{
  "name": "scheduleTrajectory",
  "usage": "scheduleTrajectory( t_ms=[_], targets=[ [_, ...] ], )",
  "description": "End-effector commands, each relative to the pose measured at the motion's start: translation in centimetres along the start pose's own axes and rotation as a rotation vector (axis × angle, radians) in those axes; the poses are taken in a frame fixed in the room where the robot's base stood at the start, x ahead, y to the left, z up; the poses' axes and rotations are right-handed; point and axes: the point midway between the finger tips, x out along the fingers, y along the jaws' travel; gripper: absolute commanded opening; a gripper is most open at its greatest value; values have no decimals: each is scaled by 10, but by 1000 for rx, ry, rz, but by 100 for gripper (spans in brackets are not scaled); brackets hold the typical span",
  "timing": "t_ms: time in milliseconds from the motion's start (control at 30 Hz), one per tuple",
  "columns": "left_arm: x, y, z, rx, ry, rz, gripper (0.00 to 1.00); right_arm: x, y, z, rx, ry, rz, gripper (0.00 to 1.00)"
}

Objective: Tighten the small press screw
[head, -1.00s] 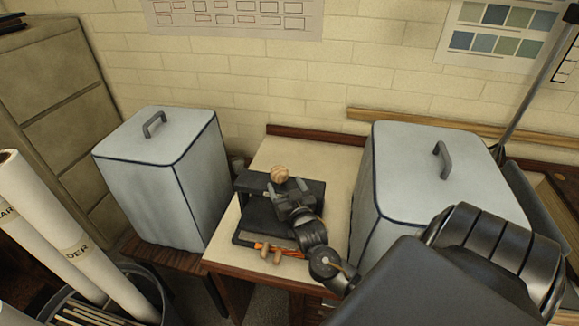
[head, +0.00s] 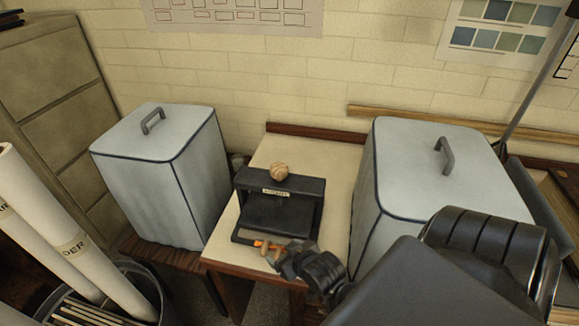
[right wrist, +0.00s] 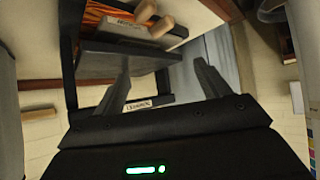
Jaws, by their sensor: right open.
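The small press (head: 310,196) is a black frame with a pale label on its crossbar, standing on the pale-topped table. Its screw has a round wooden knob (head: 280,171) on top of the crossbar. My right gripper (head: 284,256) is at the front of the press, lower than the knob and clear of it. In the right wrist view, the fingers (right wrist: 162,76) are apart with nothing held between them, and the press frame (right wrist: 70,60) appears upside down beyond them. The knob cannot be made out there. My left gripper is out of view.
Wooden-handled pieces (head: 265,247) with orange lie at the press's front, beside my right gripper. Large grey covered boxes stand left (head: 160,195) and right (head: 400,215) of the press. The tabletop (head: 335,165) is bare behind and right of the press.

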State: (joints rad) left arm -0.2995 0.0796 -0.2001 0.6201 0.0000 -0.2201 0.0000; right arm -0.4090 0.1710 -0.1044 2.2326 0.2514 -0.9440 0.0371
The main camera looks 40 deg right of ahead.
Motion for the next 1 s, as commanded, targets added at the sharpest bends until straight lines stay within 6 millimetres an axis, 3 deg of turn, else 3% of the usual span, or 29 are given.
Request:
scheduleTrajectory(
  t_ms=[300,500,867,967,1000],
  targets=[
    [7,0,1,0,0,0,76,-6,-18,50,-61,-169,-46,75],
    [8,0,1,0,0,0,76,-8,-22,63,-77,-211,-56,75],
    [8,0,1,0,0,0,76,-8,-22,65,-79,-218,-58,75],
    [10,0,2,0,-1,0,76,-8,-25,78,-92,-253,-66,75],
    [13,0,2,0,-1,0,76,-6,-28,92,-105,-290,-74,75]
  ],
)
